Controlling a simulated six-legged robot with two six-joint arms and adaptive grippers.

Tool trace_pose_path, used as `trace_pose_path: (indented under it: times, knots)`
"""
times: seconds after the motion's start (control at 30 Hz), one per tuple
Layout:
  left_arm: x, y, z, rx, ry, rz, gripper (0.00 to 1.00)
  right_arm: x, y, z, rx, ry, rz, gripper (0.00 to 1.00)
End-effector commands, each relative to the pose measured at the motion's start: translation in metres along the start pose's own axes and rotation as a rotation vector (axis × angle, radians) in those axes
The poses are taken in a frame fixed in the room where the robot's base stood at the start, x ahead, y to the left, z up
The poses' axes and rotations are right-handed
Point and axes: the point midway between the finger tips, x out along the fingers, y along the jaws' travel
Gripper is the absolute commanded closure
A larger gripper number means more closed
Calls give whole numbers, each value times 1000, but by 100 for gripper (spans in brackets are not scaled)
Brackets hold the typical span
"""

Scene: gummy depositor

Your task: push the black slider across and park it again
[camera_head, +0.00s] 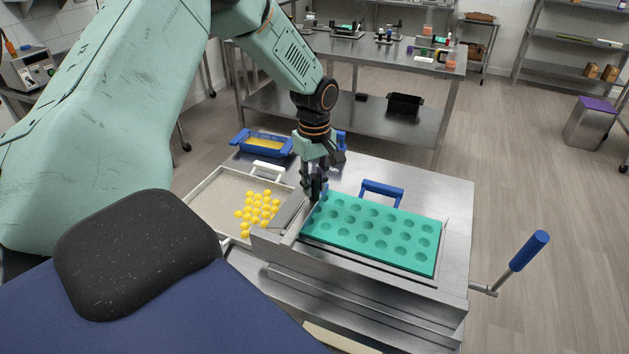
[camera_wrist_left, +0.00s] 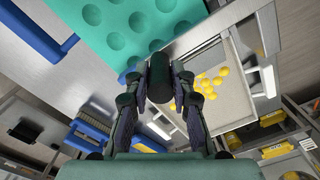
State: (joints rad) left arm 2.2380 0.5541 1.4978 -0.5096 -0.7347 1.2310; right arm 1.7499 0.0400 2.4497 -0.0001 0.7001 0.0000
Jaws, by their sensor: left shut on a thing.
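The black slider (camera_wrist_left: 159,77) shows in the left wrist view as a dark upright cylinder between the fingers of my left gripper (camera_wrist_left: 161,90). The gripper is shut on it. In the head view my left gripper (camera_head: 314,190) points down at the left end of the green mould tray (camera_head: 370,231), and its dark fingers hide most of the slider. The mould tray, with rows of round cavities, also shows in the left wrist view (camera_wrist_left: 113,18). The cavities look empty. My right gripper is not in view.
A shallow tray (camera_head: 205,200) with yellow gummies (camera_head: 262,204) lies left of the mould. A blue handle (camera_head: 383,188) stands behind the mould, and a blue-gripped crank (camera_head: 528,250) sticks out at the right. A blue container (camera_head: 262,145) is behind. Bare metal table lies right of the mould.

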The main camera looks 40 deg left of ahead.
Motion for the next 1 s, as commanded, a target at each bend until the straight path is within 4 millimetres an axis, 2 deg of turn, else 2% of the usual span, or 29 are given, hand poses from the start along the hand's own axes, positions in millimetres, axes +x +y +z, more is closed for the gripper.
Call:
trace_pose_path:
  times: [0.2,0.73,1.0]
  knots:
    - [-1,1,-1,0,3,5,100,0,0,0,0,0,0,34]
    - [-2,1,-2,-1,2,5,100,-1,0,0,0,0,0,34]
    - [-4,-7,-33,-4,3,8,100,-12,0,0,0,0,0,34]
